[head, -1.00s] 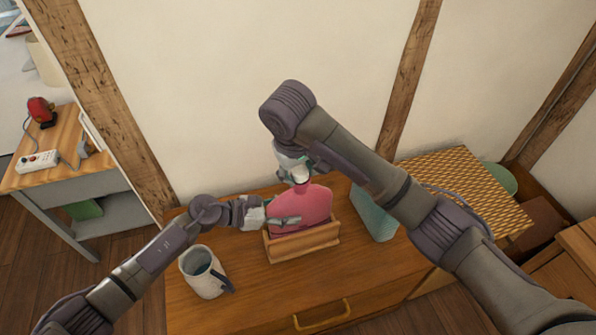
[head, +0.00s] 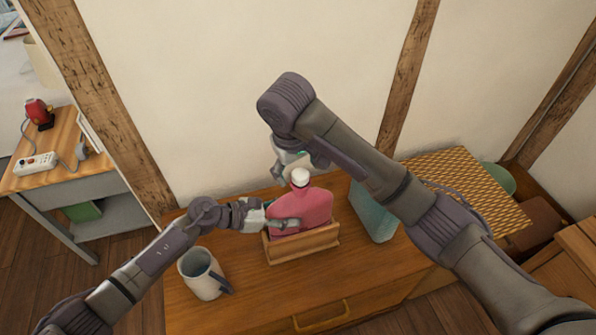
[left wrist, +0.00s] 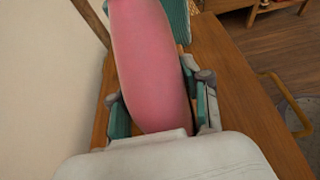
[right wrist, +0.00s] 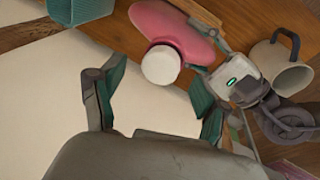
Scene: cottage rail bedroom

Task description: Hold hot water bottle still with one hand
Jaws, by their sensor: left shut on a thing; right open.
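The pink hot water bottle (head: 305,208) stands upright in a wooden holder (head: 304,246) on the wooden dresser, its white cap (head: 300,177) on top. My left gripper (head: 285,224) is shut on the bottle's body from the left. In the left wrist view the pink body (left wrist: 147,65) lies between its fingers (left wrist: 162,112). My right gripper (head: 296,163) is behind and above the cap. In the right wrist view its fingers (right wrist: 160,100) are open and empty, with the white cap (right wrist: 161,65) just beyond them, apart from both.
A white jug (head: 203,274) stands front left on the dresser (head: 375,277). A teal textured box (head: 374,212) is right of the holder, partly behind my right arm. A woven-topped piece (head: 470,185) is at the right. The wall is close behind.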

